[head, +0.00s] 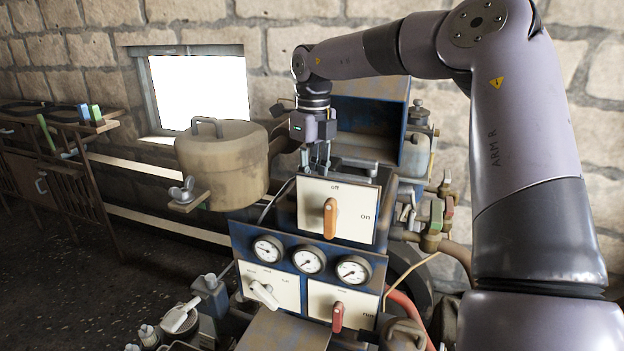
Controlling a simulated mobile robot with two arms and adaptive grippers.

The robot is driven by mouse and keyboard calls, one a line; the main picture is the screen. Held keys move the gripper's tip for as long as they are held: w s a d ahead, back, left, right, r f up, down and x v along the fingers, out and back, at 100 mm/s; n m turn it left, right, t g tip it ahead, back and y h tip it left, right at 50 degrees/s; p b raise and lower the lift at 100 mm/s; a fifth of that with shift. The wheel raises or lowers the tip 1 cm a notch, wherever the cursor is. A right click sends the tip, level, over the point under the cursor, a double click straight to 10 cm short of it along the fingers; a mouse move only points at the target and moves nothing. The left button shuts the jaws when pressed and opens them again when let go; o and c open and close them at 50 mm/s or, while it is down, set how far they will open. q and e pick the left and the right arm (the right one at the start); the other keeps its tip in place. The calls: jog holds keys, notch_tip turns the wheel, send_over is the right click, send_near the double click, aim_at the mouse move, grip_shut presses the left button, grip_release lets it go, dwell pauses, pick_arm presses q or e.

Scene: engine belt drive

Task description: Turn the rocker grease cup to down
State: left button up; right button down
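I cannot tell for sure which part is the rocker grease cup. A grey wing-shaped piece (181,191) stands on a small wooden block left of the control panel. Several small capped fittings (180,318) sit at the lower left of the machine. My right arm comes in from the right and reaches across the back. My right gripper (318,168) points down at the top edge of the off/on panel (348,193). Its fingertips are small and partly hidden there, so its opening and any hold are unclear. My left gripper is not in view.
The off/on panel has an orange lever (330,218) pointing down. Below are gauges (309,260), a white lever (264,294) and a red lever (338,316). A large lidded pot (221,160) stands left. A workbench (60,125) is at the far left, with open floor before it.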

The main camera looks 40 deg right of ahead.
jog(key=m+b, duration=0.1)
jog(key=m, duration=0.4)
jog(key=shift+r, duration=0.15)
jog(key=shift+m, duration=0.3)
dwell(0.3)
jog(key=c, duration=1.8)
grip_release()
jog(key=o, duration=0.4)
